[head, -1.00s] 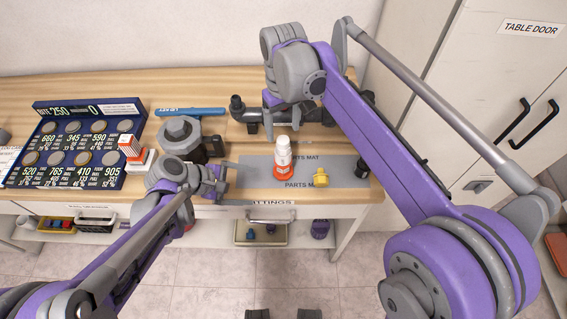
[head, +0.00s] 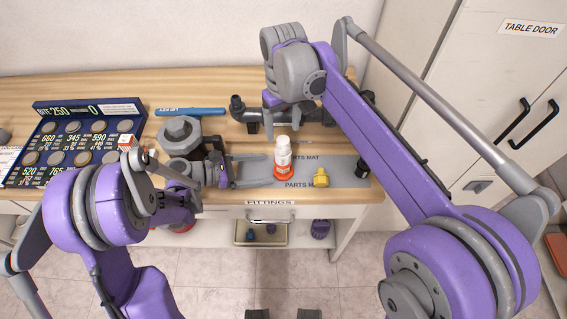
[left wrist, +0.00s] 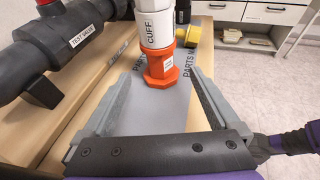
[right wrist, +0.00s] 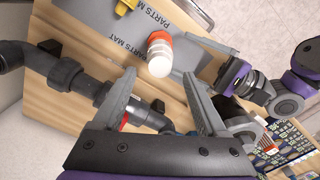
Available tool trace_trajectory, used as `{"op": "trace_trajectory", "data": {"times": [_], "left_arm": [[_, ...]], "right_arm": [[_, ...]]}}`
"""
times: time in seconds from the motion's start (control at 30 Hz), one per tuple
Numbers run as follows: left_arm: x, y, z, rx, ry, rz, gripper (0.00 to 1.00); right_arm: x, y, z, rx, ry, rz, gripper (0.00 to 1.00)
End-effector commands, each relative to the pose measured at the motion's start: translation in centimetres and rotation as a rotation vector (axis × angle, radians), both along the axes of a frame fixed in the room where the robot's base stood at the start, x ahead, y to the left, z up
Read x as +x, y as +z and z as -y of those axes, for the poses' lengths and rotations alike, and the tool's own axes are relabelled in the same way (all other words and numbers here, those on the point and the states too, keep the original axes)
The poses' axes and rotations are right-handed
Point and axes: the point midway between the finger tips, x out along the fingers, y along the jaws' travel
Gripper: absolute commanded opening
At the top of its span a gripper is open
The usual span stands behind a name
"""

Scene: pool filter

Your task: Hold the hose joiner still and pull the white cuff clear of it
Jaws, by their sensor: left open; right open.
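The white cuff (head: 283,147) sits upright on top of the orange hose joiner (head: 282,171), which stands on the grey parts mat. My left gripper (head: 267,170) is open and low over the mat, its fingers pointing at the joiner from the left. In the left wrist view the joiner (left wrist: 160,68) and cuff (left wrist: 157,28) stand around the gap between its fingertips; I cannot tell whether they touch.
A yellow fitting (head: 321,178) stands on the mat (head: 345,166) right of the joiner. Dark pipework (head: 247,112) lies behind it. A grey fixture (head: 180,135) and a coin board (head: 60,150) are to the left. The mat's front edge is near the table edge.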

Motion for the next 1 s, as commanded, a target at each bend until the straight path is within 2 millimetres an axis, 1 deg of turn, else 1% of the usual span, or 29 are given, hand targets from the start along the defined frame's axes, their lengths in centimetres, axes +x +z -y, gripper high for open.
{"op": "trace_trajectory", "data": {"times": [0.03,0.2,0.4,0.6,0.87,1.0], "left_arm": [[0.2,-0.2,0.8,0.000,-0.003,0.000,0.95],[0.9,-1.0,3.0,0.000,-0.003,0.000,0.95],[1.5,-1.6,4.8,0.001,-0.001,0.000,0.95],[1.7,-1.8,5.5,0.001,0.001,0.001,0.95],[1.7,-1.8,5.6,0.001,0.001,0.001,0.95],[1.7,-1.8,5.5,0.001,0.001,0.001,0.70]], "right_arm": [[0.0,0.0,0.0,0.000,0.000,0.000,0.75],[0.0,0.0,0.0,0.000,0.000,0.000,0.75],[0.0,0.0,0.0,0.000,0.000,0.000,0.75],[0.0,0.0,0.0,0.000,0.000,0.000,0.75],[0.0,0.0,0.0,0.000,0.000,0.000,0.75],[0.0,0.0,0.0,0.000,0.000,0.000,0.75]]}}
